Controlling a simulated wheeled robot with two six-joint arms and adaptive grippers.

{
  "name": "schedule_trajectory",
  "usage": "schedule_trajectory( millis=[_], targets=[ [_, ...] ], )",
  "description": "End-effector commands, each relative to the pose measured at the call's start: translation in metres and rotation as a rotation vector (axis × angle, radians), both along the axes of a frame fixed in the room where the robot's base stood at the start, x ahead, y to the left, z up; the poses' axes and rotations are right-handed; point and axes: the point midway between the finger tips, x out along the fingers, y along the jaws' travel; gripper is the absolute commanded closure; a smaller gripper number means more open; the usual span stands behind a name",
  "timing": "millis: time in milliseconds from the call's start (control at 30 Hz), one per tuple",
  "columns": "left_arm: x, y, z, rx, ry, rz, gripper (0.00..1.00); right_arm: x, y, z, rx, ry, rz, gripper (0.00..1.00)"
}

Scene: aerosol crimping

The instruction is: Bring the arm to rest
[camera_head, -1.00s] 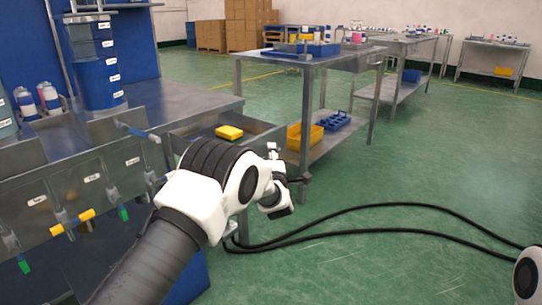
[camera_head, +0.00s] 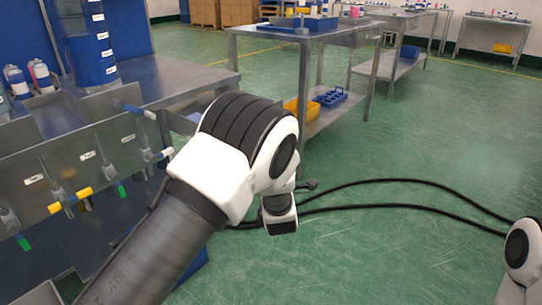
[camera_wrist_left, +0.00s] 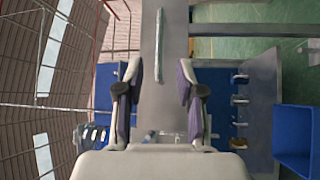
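My left arm comes in from the lower left in the head view and reaches the middle of the picture, with its white and black wrist over the floor in front of the steel bench. Its gripper is mostly hidden behind the arm in that view. In the left wrist view, the left gripper (camera_wrist_left: 158,105) has its two fingers well apart with nothing held between them. At the head view's right edge, only a white and black joint of my right arm shows. My right gripper is out of view.
The steel bench (camera_head: 185,75) with blue-and-white cans and a valve panel (camera_head: 120,148) stands at left, close to my arm. A steel table (camera_head: 270,35) with a blue tray on top stands behind. Black cables (camera_head: 400,207) cross the green floor. The floor at right is mostly clear.

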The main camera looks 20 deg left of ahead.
Motion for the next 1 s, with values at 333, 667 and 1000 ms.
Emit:
schedule_trajectory(
  millis=[333,667,1000],
  targets=[
    [-0.003,0.006,-0.024,-0.006,0.036,0.010,0.63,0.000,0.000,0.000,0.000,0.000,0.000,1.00],
    [-0.131,0.070,-0.241,0.072,0.674,-0.022,0.63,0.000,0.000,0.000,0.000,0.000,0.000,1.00],
    [-0.366,0.049,-0.356,0.435,1.520,-0.619,0.63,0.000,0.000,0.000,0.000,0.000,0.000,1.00]
  ],
)
